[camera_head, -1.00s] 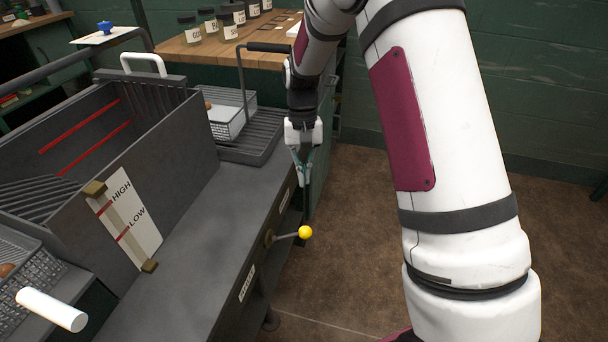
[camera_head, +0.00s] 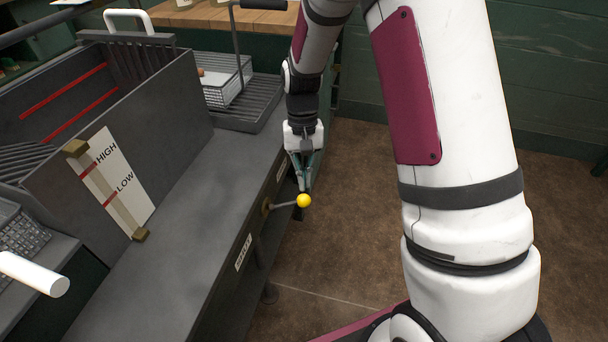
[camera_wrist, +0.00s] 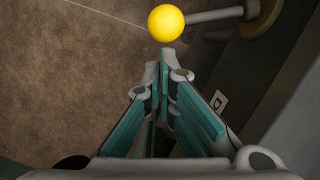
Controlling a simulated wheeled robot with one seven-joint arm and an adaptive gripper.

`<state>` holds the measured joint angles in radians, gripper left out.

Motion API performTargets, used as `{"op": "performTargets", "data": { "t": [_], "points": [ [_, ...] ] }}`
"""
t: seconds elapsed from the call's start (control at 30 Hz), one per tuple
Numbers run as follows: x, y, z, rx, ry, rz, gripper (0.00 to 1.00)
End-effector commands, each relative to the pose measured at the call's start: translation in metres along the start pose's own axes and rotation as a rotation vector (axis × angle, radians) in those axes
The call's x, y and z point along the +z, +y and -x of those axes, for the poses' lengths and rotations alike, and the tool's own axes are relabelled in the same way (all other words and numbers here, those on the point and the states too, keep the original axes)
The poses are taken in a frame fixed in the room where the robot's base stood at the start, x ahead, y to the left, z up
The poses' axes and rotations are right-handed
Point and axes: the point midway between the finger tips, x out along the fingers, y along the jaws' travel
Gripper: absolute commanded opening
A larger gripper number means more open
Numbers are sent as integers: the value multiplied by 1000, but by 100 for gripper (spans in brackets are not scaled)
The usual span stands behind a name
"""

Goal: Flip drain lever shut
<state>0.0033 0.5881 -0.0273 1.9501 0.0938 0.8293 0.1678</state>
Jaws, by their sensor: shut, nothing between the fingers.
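The drain lever is a thin grey rod (camera_head: 285,205) with a yellow ball knob (camera_head: 304,201), sticking out to the right from a brass pivot (camera_head: 266,208) on the front face of the grey counter. In the wrist view the knob (camera_wrist: 166,23) is just beyond my fingertips, with the rod (camera_wrist: 215,15) running right to the brass pivot (camera_wrist: 262,14). My gripper (camera_head: 305,188) is shut and empty, pointing down just behind the knob in the head view. It also shows in the wrist view (camera_wrist: 161,56). I cannot tell whether the fingertips touch the knob.
A grey tank with a HIGH/LOW gauge plate (camera_head: 117,184) stands on the counter (camera_head: 185,230). A white-handled bar (camera_head: 35,273) juts in at lower left. A wire basket (camera_head: 225,82) sits on a rack behind. Open brown floor (camera_head: 365,230) lies right of the counter.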

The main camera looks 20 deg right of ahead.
Motion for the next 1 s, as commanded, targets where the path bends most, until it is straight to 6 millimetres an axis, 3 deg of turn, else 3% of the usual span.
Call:
{"op": "performTargets", "data": {
  "t": [1.0],
  "points": [
    [18, 12, -3, -45, -2, -195, 0]
  ]
}}
